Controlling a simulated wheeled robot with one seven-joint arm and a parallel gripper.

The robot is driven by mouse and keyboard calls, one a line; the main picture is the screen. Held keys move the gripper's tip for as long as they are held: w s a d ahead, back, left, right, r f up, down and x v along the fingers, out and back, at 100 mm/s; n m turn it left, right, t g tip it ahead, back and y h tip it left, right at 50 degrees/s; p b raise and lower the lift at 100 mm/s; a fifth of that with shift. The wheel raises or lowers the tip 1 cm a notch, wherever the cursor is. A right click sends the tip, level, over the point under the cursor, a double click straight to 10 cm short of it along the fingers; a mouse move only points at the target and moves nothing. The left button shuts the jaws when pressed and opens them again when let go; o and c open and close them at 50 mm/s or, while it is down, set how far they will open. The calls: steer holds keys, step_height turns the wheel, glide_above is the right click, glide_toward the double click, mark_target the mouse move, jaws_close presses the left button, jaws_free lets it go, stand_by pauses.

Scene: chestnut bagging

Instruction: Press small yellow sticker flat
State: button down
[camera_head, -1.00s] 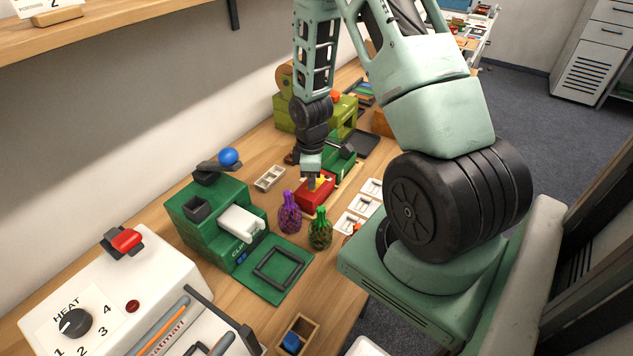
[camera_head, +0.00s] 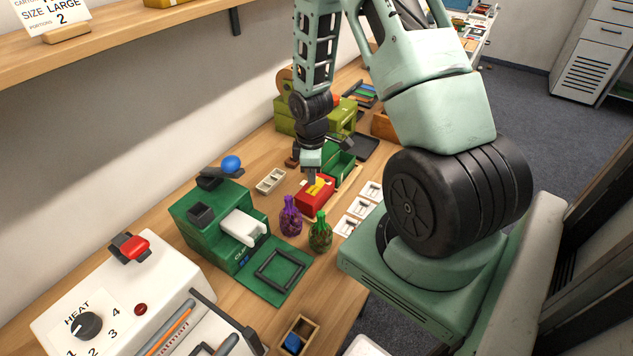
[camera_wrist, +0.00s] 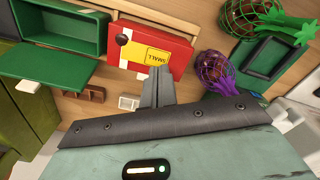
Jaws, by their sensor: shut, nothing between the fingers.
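A red box (camera_head: 314,204) stands on the wooden bench, with a yellow sticker (camera_head: 321,186) on its top. In the wrist view the red box (camera_wrist: 178,62) shows the yellow sticker (camera_wrist: 147,54) printed SMALL, beside a dark round spot. I cannot tell whether the sticker's edges lie fully flat. My gripper (camera_head: 312,181) is shut and empty, pointing down over the box top. In the wrist view its fingertips (camera_wrist: 160,72) are close to the sticker's edge and hide a little of it. Whether they touch is unclear.
A purple net bag (camera_head: 290,221) and a green net bag (camera_head: 320,236) stand close in front of the box. A green machine (camera_head: 215,220) is to the left.

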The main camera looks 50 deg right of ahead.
steer(key=shift+r+p, duration=1.4)
steer(key=shift+r, duration=0.5)
steer(key=shift+a, duration=0.1)
steer(key=a+r+b, duration=0.1)
steer(key=a+r, duration=0.4)
steer(key=a, duration=0.4)
steer(key=a+r+b, duration=0.1)
steer(key=a+r, duration=0.4)
steer(key=a, duration=0.5)
steer(key=s+a+r+b, duration=0.1)
steer(key=s+a+r, duration=0.3)
steer(key=s+a, duration=0.3)
steer(key=s+a+r+b, duration=0.1)
steer(key=s+a+r, duration=0.2)
steer(key=s+a, duration=0.4)
steer(key=s, duration=0.3)
steer(key=shift+r+y, duration=0.3)
steer(key=shift+r, duration=0.05)
steer(key=shift+w, duration=0.1)
